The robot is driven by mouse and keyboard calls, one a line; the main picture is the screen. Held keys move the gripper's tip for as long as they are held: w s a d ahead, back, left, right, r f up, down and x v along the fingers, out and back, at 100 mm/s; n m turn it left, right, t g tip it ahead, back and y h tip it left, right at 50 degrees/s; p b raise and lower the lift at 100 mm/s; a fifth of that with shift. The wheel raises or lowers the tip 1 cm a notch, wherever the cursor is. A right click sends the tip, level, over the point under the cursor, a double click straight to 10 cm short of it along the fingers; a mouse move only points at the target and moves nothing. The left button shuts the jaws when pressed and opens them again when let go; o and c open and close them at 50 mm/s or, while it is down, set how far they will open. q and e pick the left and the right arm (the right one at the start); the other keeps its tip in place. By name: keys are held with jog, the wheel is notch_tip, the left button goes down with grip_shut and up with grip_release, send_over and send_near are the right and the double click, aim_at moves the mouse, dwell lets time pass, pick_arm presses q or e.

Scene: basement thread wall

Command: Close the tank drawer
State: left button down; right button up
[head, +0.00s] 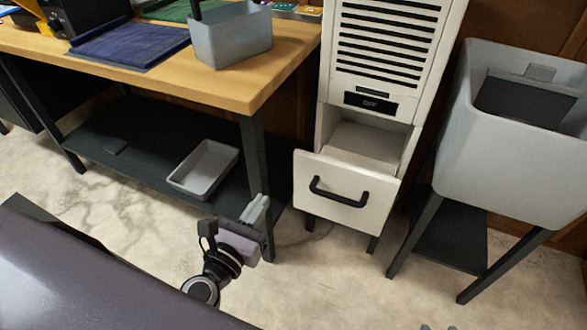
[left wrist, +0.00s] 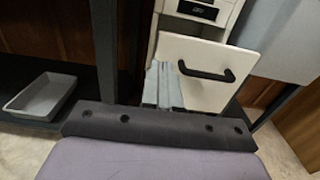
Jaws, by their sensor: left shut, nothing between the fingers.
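The tank drawer (head: 348,192) is the cream front with a black bar handle (head: 339,193) low on the tall vented unit (head: 385,60). It stands pulled out, and the open space above it shows. In the left wrist view the drawer front (left wrist: 205,75) and its handle (left wrist: 206,73) also show. My left gripper (head: 258,208) is shut and empty, to the left of the drawer front and a little lower. In the left wrist view its grey fingers (left wrist: 163,85) overlap the drawer's left edge; contact cannot be told. Small grey tips (head: 438,327) at the bottom edge may be my right gripper.
A wooden workbench (head: 270,75) stands left, with a grey bin (head: 232,35) on top and a grey tray (head: 204,168) on its lower shelf. A bench leg (head: 253,150) is close to my left gripper. A grey tub (head: 510,150) on dark legs stands right. Floor before the drawer is clear.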

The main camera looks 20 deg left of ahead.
aim_at(294, 153)
pick_arm(q)
jog(key=w, duration=0.9)
jog(key=w+p, duration=0.1)
jog(key=w, duration=0.3)
jog(key=shift+w+d, duration=0.25)
jog(key=shift+w, duration=0.1)
pick_arm(e)
jog(key=shift+s+d+f, duration=0.15)
jog(key=shift+s+d, duration=0.1)
jog(key=shift+d, duration=0.1)
pick_arm(q)
jog(key=shift+w, duration=0.15)
